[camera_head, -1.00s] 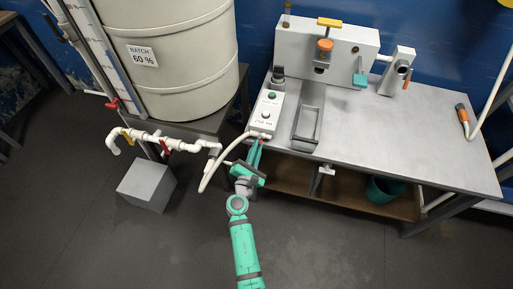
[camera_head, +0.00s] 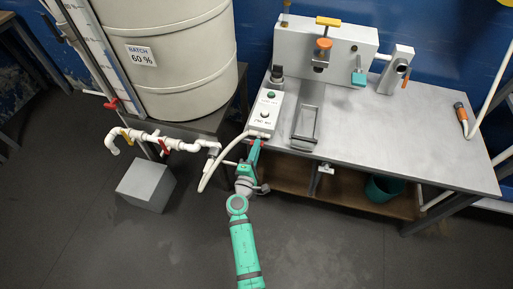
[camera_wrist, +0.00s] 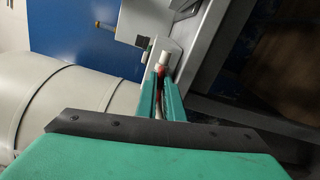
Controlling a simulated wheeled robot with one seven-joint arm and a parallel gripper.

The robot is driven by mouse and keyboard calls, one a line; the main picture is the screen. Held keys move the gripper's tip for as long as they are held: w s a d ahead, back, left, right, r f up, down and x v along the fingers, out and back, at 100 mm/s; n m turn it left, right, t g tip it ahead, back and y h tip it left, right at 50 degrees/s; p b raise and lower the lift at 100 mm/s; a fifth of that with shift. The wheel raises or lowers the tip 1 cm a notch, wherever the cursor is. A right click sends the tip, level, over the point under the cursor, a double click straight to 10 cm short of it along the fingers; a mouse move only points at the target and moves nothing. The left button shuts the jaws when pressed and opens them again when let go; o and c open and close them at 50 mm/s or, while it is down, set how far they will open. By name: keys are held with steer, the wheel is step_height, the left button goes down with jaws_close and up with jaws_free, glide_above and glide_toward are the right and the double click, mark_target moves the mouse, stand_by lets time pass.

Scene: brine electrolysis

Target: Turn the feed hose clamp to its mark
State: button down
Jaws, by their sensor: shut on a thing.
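The white feed hose (camera_head: 205,180) curves from the pipework below the tank up to the front end of the small white box on the bench. My gripper (camera_head: 257,143) is at that hose end, at the bench's front left edge. In the wrist view my gripper (camera_wrist: 161,78) has its two green fingers close together around a small red piece (camera_wrist: 160,69), which looks like the hose clamp. A white fitting (camera_wrist: 163,58) shows just beyond the fingertips. The clamp is mostly hidden by the fingers, and I cannot make out its mark.
The white box (camera_head: 264,112) has a green button and a label. A large beige tank (camera_head: 180,70) stands at left, with white pipes and red and yellow valve handles below. A grey block (camera_head: 146,185) is on the floor. The bench top (camera_head: 370,140) is mostly clear at right.

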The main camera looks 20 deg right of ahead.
stand_by(0.4)
steer(key=c, duration=1.9)
jaws_free()
steer(key=shift+o, duration=0.2)
steer(key=shift+s, duration=0.1)
steer(key=v, duration=1)
steer(key=shift+s+a, duration=0.25)
steer(key=shift+s, duration=0.05)
